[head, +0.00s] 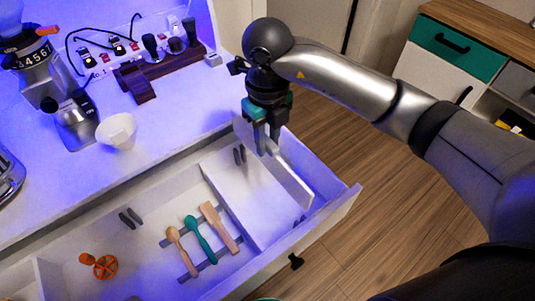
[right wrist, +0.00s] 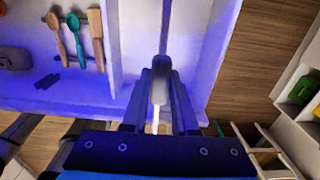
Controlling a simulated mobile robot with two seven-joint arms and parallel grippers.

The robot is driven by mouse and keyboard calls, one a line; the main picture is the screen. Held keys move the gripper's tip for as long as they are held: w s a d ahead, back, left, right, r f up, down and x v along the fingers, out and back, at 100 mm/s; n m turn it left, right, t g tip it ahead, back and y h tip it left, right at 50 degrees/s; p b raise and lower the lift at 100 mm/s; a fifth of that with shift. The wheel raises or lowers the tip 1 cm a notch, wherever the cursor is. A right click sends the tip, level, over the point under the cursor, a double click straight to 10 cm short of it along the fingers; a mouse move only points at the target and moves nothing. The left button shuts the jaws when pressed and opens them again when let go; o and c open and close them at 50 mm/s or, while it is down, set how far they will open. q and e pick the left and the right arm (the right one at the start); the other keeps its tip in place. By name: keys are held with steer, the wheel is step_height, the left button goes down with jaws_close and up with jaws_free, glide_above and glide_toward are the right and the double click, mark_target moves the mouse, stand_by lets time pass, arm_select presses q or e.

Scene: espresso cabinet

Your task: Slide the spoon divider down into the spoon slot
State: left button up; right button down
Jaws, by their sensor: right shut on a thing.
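The spoon divider (head: 290,178) is a thin white panel, seen almost edge-on in the right wrist view (right wrist: 166,28). My right gripper (head: 267,148) is shut on its upper edge and holds it upright over the right end of the open drawer (head: 345,208). In the right wrist view the fingertips (right wrist: 160,88) close around the panel. Small dark grey slot clips (head: 239,155) show on the drawer's back wall left of the panel, and others (head: 300,219) by the front wall. The panel's lower edge is partly hidden, so I cannot tell whether it sits in a slot. My left gripper is out of view.
Wooden and teal spoons (head: 198,236) lie on grey rests left of a fixed white partition (head: 232,208). An orange tool (head: 103,266) lies farther left. The counter above holds a white bowl (head: 117,131) and a grinder (head: 72,118). The drawer walls closely surround the panel.

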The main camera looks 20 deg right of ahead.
step_height(320, 180, up, 7)
steer(key=shift+f+p, duration=0.2)
steer(key=shift+p, duration=0.15)
step_height(320, 180, up, 6)
steer(key=p, duration=0.4)
stand_by(0.5)
